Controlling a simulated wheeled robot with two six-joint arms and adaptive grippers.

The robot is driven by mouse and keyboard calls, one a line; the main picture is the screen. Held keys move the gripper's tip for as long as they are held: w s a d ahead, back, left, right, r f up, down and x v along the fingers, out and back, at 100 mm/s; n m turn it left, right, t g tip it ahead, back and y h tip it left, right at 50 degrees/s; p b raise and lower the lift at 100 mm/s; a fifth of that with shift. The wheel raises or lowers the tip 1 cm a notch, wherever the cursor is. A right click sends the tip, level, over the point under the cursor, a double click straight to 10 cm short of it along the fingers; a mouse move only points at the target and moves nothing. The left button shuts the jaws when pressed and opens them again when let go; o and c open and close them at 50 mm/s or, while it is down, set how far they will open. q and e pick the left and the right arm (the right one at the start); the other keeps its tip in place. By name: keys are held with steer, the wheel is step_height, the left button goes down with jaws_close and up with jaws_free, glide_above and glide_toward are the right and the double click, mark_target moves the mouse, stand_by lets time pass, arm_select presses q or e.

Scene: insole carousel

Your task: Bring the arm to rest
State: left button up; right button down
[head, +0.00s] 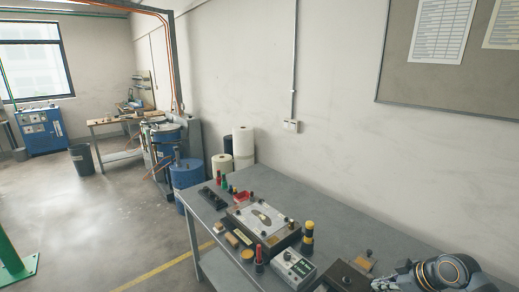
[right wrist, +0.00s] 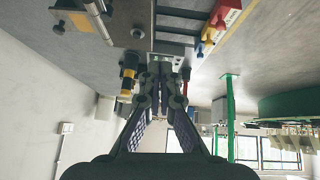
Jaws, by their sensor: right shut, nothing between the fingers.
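My right gripper (head: 384,284) is at the lower right in the head view, over the right end of the grey workbench (head: 365,225). Its arm comes in from the right edge. In the right wrist view the right gripper (right wrist: 162,80) has its two fingers together with nothing between them. The wrist picture is tilted, with the bench surface toward the top and the windows at the bottom. My left gripper does not show in either view.
On the bench are a box with a pale top plate (head: 262,217), a grey control box (head: 293,268), a yellow-and-black bottle (head: 307,238), a red bottle (head: 259,258) and a dark block (head: 345,277). A wall stands behind. The bench's back strip is clear.

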steer(key=s+a+f+m+g+h, duration=0.1)
steer(key=s+a+f+m, duration=0.1)
steer(key=s+a+f, duration=0.8)
steer(key=s+a+r+m+g+h, duration=0.15)
steer(key=s+m+h, duration=0.35)
steer(key=s, duration=0.8)
steer(key=s+d+f+m+g+y+b, duration=0.1)
steer(key=s+d+f+b, duration=0.15)
steer(key=f, duration=1.45)
steer(key=s+d+f+b, duration=0.1)
steer(key=f+b, duration=0.3)
steer(key=f, duration=1.3)
arm_select(q)
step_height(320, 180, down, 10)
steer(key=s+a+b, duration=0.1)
steer(key=b, duration=0.2)
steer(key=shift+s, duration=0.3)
arm_select(e)
steer(key=s+f+g, duration=0.1)
steer(key=s+f, duration=1.6)
steer(key=f, duration=0.1)
steer(key=shift+d+f, duration=0.3)
steer(key=shift+d, duration=0.15)
steer(key=shift+s, duration=0.1)
